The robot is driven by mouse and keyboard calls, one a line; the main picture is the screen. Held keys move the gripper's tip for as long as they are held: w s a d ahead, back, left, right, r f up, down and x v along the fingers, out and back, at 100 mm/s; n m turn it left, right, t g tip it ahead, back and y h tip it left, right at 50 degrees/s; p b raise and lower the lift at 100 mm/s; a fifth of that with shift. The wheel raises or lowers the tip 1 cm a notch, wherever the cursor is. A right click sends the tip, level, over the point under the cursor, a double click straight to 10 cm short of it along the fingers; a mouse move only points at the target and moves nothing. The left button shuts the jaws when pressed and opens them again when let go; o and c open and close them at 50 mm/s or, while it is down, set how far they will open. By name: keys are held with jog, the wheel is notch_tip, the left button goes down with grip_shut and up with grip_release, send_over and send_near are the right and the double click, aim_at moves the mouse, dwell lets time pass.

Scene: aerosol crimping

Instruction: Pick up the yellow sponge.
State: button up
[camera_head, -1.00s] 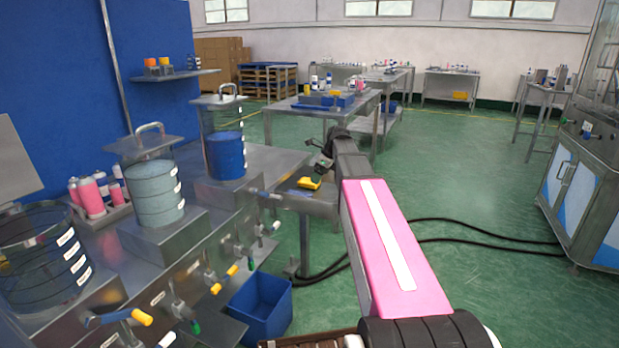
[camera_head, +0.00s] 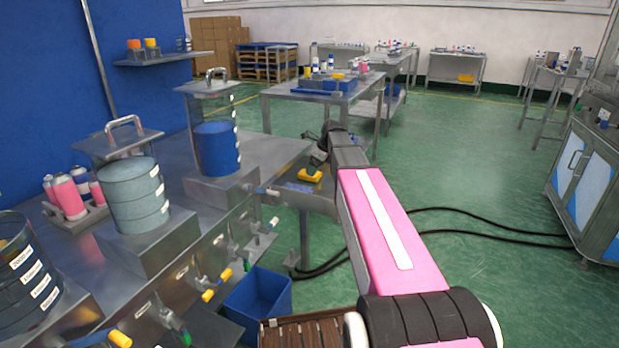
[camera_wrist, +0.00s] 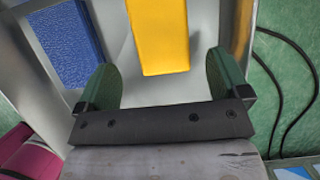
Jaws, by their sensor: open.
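The yellow sponge (camera_wrist: 160,38) lies on a grey metal surface, just ahead of my gripper (camera_wrist: 161,82) in the wrist view. My gripper is open, with its two green fingers spread wide and empty. The sponge's near end reaches toward the space between the fingers. Its far end is cut off by the picture's top edge. In the head view the sponge (camera_head: 309,176) sits on a low metal shelf (camera_head: 290,199) beside the workbench, partly hidden by my gripper (camera_head: 316,162).
A blue textured pad (camera_wrist: 68,40) lies left of the sponge. The workbench with clear cylinders (camera_head: 217,148) and valves stands to the left in the head view. A blue bin (camera_head: 258,300) is on the floor. Black cables (camera_head: 480,233) cross the open green floor.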

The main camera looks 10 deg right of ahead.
jog(key=x, duration=0.5)
jog(key=shift+w+a+r, duration=0.1)
jog(key=shift+w+a, duration=0.2)
jog(key=shift+w, duration=0.1)
jog(key=c, duration=1)
